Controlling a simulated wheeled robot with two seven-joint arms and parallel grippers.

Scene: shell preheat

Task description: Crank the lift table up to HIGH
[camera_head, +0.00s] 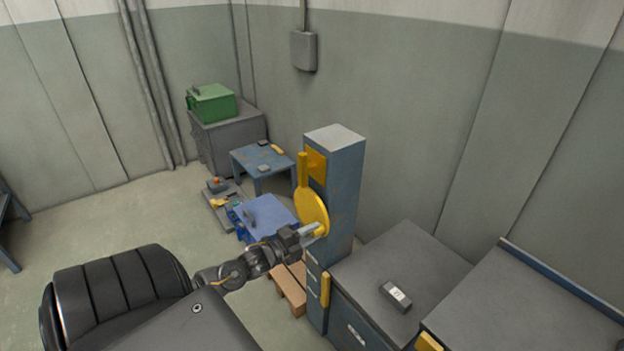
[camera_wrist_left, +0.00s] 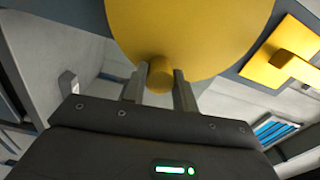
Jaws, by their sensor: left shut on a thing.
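A yellow round crank wheel (camera_head: 311,211) is mounted on the side of a tall blue-grey column (camera_head: 345,185). In the left wrist view the yellow crank disc (camera_wrist_left: 190,30) fills the top, with a short round yellow handle (camera_wrist_left: 160,75) near its lower edge. My left gripper (camera_head: 314,231) is at the lower part of the wheel; its fingers (camera_wrist_left: 159,88) are shut on the handle, one on each side. The lift table's top and a HIGH mark cannot be made out with certainty. My right gripper is not in view.
A grey-topped cabinet (camera_head: 385,262) with a small dark box (camera_head: 396,296) stands right of the column. A wooden pallet (camera_head: 291,290) lies by its foot. Behind are a blue table (camera_head: 262,157) and a green box (camera_head: 211,103) on a grey cabinet. Open floor lies to the left.

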